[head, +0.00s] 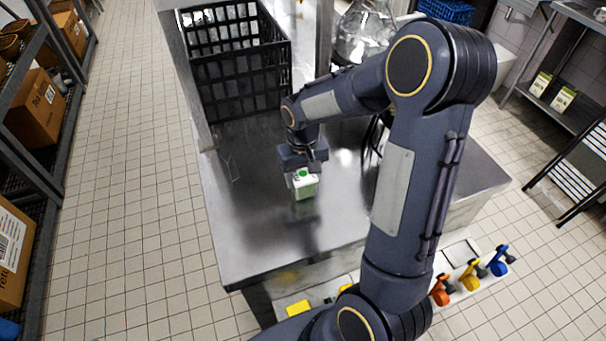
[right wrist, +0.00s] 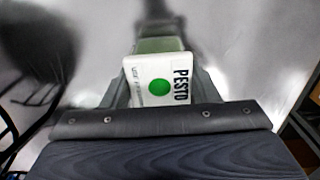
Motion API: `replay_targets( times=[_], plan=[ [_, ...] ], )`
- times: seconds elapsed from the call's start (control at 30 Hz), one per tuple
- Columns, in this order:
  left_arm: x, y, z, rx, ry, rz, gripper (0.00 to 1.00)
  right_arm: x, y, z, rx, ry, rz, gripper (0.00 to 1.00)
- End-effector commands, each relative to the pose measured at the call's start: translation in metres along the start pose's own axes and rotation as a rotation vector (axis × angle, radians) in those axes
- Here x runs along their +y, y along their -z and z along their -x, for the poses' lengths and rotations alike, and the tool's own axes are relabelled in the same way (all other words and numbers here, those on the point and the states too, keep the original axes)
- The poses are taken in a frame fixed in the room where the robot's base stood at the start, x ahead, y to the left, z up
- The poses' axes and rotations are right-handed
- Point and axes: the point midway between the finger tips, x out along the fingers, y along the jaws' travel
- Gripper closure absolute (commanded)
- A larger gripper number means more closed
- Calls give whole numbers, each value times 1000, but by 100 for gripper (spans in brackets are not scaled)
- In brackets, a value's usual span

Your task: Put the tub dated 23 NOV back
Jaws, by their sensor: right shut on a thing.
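A small tub with a white lid, a green dot and the word PESTO (right wrist: 160,78) shows in the right wrist view. In the head view the tub (head: 305,188) has a white top and a green lower part. My right gripper (head: 303,172) is shut on it over the steel counter. I cannot tell whether the tub touches the counter. The small print on the lid is not readable, and no date can be made out. My left gripper is not in view.
A black crate (head: 235,62) stands at the back of the steel counter (head: 250,235). A glass vessel (head: 365,28) is at the back right. The counter around the tub is mostly clear. Shelves with cardboard boxes (head: 38,103) stand at the left.

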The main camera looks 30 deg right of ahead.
Motion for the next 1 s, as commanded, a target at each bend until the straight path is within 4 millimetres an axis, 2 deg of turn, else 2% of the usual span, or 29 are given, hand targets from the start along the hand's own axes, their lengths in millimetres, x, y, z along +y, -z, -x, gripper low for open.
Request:
replay_targets(
  times=[0.43, 0.47, 0.6, 0.87, 1.0],
  plan=[
    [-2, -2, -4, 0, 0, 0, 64, 0, 0, -10, 2, 1, 0, 78],
    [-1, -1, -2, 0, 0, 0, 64, 0, 0, -8, 2, 1, 0, 42],
    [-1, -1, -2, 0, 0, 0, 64, 0, 0, -8, 1, 0, 0, 24],
    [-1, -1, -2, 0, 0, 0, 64, 0, 0, -7, 1, 0, -1, 24],
    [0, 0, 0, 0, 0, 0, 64, 0, 0, 1, 4, 1, -1, 24]
  ],
)
